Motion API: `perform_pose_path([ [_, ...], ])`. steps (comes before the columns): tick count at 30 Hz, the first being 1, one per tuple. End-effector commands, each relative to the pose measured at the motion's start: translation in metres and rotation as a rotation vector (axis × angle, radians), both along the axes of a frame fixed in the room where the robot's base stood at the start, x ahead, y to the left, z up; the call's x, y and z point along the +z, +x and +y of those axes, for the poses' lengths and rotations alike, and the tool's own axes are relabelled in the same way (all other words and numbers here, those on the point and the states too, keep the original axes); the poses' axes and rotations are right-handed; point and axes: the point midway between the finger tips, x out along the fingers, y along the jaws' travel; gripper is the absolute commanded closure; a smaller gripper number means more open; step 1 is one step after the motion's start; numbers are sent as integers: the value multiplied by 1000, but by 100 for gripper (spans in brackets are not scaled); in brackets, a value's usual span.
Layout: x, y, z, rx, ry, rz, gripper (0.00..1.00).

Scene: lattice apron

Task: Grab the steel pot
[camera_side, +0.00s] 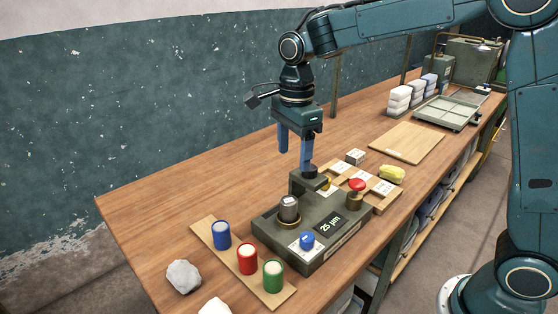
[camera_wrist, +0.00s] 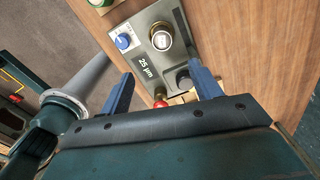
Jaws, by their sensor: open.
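The steel pot (camera_side: 289,208) is a small silver cylinder with a pale label on top. It stands upright in a brass-coloured ring on the green-grey device (camera_side: 272,230) with a "25 µm" display. It also shows in the wrist view (camera_wrist: 161,39), at the top centre. My gripper (camera_side: 295,159) is open and empty, with blue fingers pointing down, above and behind the device and higher than the pot. In the wrist view my gripper's fingertips (camera_wrist: 160,71) are apart, and the pot appears beyond them.
The device carries a dark raised block (camera_side: 308,181), a red button (camera_side: 357,185) and a blue knob (camera_side: 307,240). Blue (camera_side: 221,235), red (camera_side: 247,259) and green (camera_side: 273,276) jars stand on a board at front left. A yellow sponge (camera_side: 391,173) lies right. The table behind the jars is clear.

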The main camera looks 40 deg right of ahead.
Motion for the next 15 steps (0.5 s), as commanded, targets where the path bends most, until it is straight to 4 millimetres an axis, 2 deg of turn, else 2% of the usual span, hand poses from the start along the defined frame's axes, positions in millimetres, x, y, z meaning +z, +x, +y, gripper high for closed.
perform_pose_path([
  [5,-7,8,3,-64,-2,16,37],
  [11,-9,8,3,-69,-2,17,37],
  [15,-16,8,3,-68,-2,17,37],
])
